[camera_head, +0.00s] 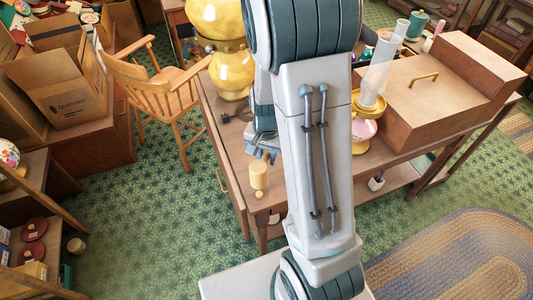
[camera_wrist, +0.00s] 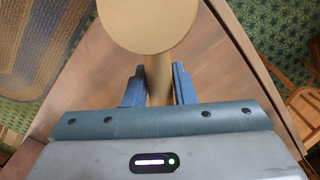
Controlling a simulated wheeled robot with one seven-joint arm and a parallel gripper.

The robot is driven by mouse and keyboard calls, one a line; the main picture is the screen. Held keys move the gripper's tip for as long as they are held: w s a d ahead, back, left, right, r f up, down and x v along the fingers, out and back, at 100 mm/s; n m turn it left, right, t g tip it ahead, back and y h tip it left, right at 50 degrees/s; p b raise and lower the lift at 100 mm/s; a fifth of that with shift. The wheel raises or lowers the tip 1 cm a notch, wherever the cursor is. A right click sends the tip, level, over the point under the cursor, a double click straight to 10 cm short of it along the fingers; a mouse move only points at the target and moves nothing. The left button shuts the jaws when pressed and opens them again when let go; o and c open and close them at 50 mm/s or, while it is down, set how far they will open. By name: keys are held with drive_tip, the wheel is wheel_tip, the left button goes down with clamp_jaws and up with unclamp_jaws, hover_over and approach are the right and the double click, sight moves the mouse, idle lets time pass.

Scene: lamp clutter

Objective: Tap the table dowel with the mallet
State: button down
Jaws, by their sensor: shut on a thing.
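My gripper (camera_head: 262,147) is over the near left part of the wooden table (camera_head: 222,100), partly hidden by my arm. In the wrist view, its blue fingers (camera_wrist: 158,88) are shut on the mallet's handle (camera_wrist: 158,70). The mallet's broad, tan round head (camera_wrist: 146,22) lies beyond the fingertips. In the head view, the mallet head (camera_head: 258,175) shows as a pale tan cylinder near the table's front edge. A small tan knob, apparently the dowel (camera_head: 259,194), shows just below it in the picture. I cannot tell whether they touch. The wrist view does not show the dowel.
A yellow glass lamp (camera_head: 233,72) stands at the table's back left. A lamp with a clear chimney (camera_head: 375,80) and a wooden box (camera_head: 435,88) stand right of my arm. A wooden chair (camera_head: 155,85) is left of the table. Dark small items (camera_head: 237,112) lie near the gripper.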

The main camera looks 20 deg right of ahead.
wheel_tip(320, 180, down, 6)
drive_tip(key=b, duration=0.3)
drive_tip(key=shift+b, duration=0.4)
wheel_tip(320, 180, up, 10)
drive_tip(key=p, duration=0.8)
drive_tip(key=shift+r+p, duration=0.25)
drive_tip(key=shift+p, duration=0.05)
drive_tip(key=shift+f, duration=0.15)
drive_tip(key=c, duration=1.9)
unclamp_jaws()
drive_tip(key=shift+c, duration=0.2)
clamp_jaws()
drive_tip(key=shift+f, duration=0.1)
drive_tip(key=shift+f+b, duration=0.1)
drive_tip(key=shift+b, duration=0.2)
